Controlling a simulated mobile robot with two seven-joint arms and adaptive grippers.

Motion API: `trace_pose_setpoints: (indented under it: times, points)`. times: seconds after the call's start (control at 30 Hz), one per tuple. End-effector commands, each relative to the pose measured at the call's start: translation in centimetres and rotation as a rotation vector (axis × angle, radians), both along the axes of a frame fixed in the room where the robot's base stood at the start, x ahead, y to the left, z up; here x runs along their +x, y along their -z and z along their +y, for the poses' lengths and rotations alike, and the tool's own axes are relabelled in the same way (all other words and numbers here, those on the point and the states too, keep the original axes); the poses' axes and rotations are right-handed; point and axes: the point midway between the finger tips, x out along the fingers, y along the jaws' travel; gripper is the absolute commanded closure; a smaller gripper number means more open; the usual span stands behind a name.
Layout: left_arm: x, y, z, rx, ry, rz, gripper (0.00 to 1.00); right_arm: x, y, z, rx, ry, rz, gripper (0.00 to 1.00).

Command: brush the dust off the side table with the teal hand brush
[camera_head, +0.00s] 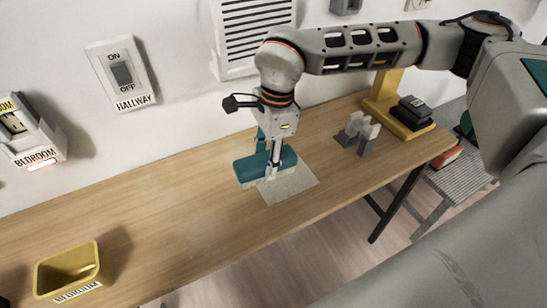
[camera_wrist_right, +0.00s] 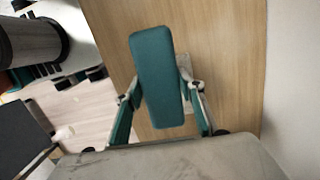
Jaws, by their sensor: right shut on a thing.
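The teal hand brush (camera_head: 263,168) is in my right gripper (camera_head: 272,172), which is shut on it. In the head view the brush is at the middle of the wooden side table (camera_head: 170,205), over a pale grey patch (camera_head: 291,188) that looks like dust. I cannot tell whether the bristles touch the top. In the right wrist view the teal brush back (camera_wrist_right: 157,75) lies between both fingers (camera_wrist_right: 160,108) and hides most of the pale patch (camera_wrist_right: 186,66). My left gripper is not in view.
A yellow bin (camera_head: 68,270) labelled BEDROOM stands at the table's near left. A grey block holder (camera_head: 358,132) and a yellow stand (camera_head: 405,115) with dark blocks are to the right. Wall switches (camera_head: 121,74) and a vent (camera_head: 253,32) are behind. The table's left middle is clear.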

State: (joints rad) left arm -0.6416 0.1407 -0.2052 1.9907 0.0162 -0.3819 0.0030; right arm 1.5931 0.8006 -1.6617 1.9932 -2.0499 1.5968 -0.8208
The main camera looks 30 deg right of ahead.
Motion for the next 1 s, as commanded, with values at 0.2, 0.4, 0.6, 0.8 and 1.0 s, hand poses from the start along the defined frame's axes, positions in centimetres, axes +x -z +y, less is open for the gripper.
trace_pose_setpoints:
  times: [0.2, 0.4, 0.6, 0.8, 1.0]
  points:
    - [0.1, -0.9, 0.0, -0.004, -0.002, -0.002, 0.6, 0.2, -0.8, 1.3, 0.001, 0.349, 0.0, 0.84]
    - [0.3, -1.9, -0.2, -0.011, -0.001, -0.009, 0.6, 0.4, -1.4, 2.5, 0.001, 0.68, 0.0, 0.84]
    - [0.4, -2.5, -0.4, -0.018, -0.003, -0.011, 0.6, 0.6, -1.9, 3.7, 0.001, 1.004, 0.0, 0.84]
    - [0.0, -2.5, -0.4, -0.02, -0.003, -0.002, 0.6, 0.8, -2.3, 4.6, 0.002, 1.231, 0.0, 0.84]
    - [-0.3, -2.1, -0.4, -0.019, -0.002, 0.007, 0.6, 0.8, -2.3, 4.8, 0.002, 1.318, 0.002, 0.84]
